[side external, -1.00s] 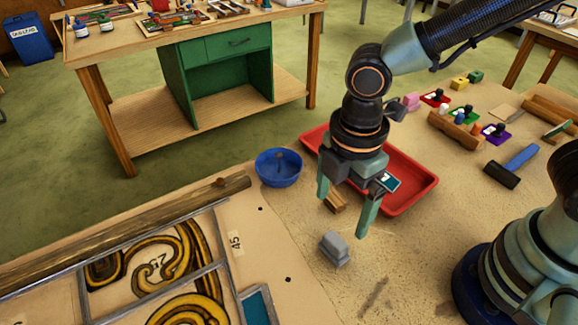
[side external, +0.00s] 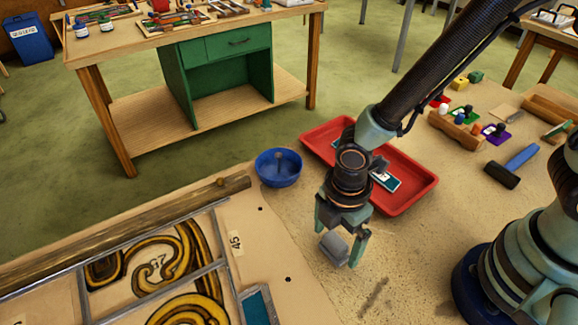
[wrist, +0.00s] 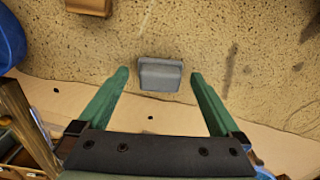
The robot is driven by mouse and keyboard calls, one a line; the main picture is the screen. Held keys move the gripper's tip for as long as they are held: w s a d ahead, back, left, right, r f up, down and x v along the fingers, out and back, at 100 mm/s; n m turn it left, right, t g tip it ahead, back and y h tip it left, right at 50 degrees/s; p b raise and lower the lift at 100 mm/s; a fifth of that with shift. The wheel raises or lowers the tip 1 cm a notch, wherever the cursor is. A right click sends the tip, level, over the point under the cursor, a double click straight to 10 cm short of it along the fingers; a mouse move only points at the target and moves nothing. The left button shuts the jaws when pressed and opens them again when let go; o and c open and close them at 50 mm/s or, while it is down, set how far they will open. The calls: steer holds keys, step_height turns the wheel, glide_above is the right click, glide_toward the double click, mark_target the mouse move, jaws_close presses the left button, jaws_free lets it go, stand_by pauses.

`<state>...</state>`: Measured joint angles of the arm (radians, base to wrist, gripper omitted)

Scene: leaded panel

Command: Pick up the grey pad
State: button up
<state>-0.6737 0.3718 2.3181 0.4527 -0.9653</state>
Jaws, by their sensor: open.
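The grey pad (side external: 334,248) is a small block on the tan work table, near the edge of the panel board. In the wrist view the grey pad (wrist: 160,74) lies between the lines of my two green fingers, near their tips. My gripper (side external: 339,249) is open, pointing down with a finger on each side of the pad in the side view. In the wrist view my gripper (wrist: 158,75) shows a wide gap between its fingers and holds nothing. I cannot tell whether either finger touches the pad.
A blue bowl (side external: 279,167) and a red tray (side external: 408,200) stand behind my gripper. The leaded panel (side external: 150,262) is at the left. A blue-handled hammer (side external: 513,167) lies at the right. A wooden block (wrist: 89,5) shows at the wrist view's top edge.

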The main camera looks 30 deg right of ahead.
mark_target(336, 240)
steer(key=shift+f, duration=0.8)
steer(key=c, duration=1.3)
steer(key=shift+r, duration=0.15)
step_height(336, 240, up, 20)
